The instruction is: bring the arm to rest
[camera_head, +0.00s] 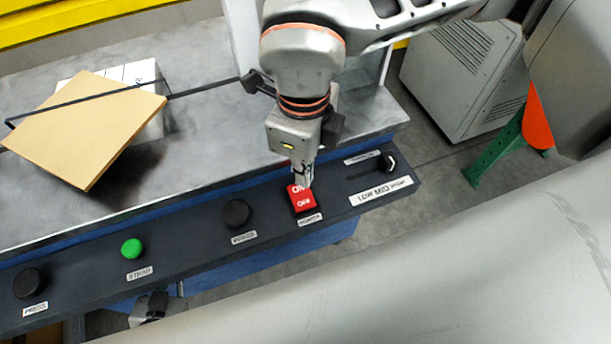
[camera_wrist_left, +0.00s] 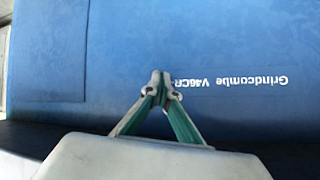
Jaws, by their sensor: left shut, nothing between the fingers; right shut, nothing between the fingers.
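My right gripper (camera_head: 303,180) comes down from the top of the head view. Its fingers are shut and empty, with the tips at the upper part of the red rocker switch (camera_head: 303,202), marked ON and OFF. Whether the tips touch the switch or hover just over it I cannot tell. My left gripper (camera_wrist_left: 160,82) is shut and empty in the left wrist view, in front of a blue panel (camera_wrist_left: 215,40) with white lettering. A part of it shows low in the head view, below the console's front edge.
The dark console (camera_head: 185,235) also carries a green button (camera_head: 132,247), black buttons (camera_head: 236,213) and a small selector (camera_head: 387,161) at its right end. A tan board (camera_head: 85,130) lies tilted on a white stack at left. A grey cabinet (camera_head: 460,80) stands beyond.

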